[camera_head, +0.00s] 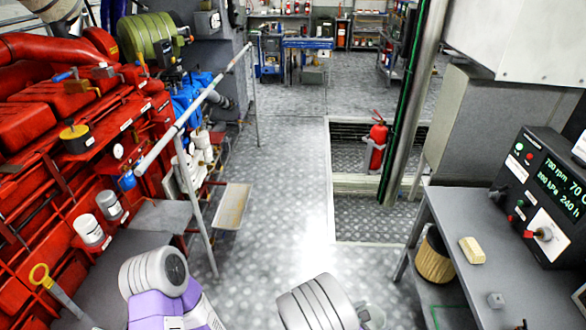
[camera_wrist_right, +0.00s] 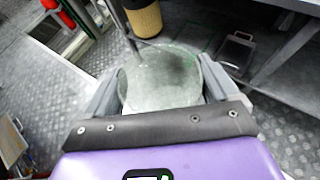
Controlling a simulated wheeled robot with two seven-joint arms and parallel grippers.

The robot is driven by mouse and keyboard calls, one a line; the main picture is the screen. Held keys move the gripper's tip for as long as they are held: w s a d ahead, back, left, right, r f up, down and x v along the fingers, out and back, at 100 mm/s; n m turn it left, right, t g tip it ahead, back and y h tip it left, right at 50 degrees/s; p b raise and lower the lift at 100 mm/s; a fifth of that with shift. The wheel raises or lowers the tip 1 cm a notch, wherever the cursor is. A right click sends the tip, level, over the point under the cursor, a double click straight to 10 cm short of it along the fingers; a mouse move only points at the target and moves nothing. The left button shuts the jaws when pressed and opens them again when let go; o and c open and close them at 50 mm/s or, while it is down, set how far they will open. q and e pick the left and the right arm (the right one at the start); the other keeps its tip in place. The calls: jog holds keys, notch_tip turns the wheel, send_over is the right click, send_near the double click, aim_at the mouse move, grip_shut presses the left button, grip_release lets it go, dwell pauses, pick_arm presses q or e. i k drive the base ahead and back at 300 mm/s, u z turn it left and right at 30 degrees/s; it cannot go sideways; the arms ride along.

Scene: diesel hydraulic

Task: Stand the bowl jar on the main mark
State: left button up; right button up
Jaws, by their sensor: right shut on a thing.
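The bowl jar (camera_wrist_right: 160,78) is a clear, greenish glass vessel with a round outline, seen in the right wrist view. My right gripper (camera_wrist_right: 160,68) is shut on it, one grey finger on each side, and holds it above the patterned metal floor. In the head view only part of my right arm shows at the bottom middle, with a pale see-through shape beside it that may be the jar. My left arm shows at the bottom left, but its gripper is not visible.
A grey bench (camera_head: 478,283) at the right bears a yellowish block (camera_head: 472,250) and a control box (camera_head: 545,195). A tan ribbed cylinder (camera_head: 434,258) stands beneath it. A red engine (camera_head: 60,130) and a handrail (camera_head: 190,110) line the left. The middle floor is clear.

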aim_at(228, 220)
jog(key=i, duration=3.3)
jog(key=u, duration=2.9)
jog(key=i, duration=0.5)
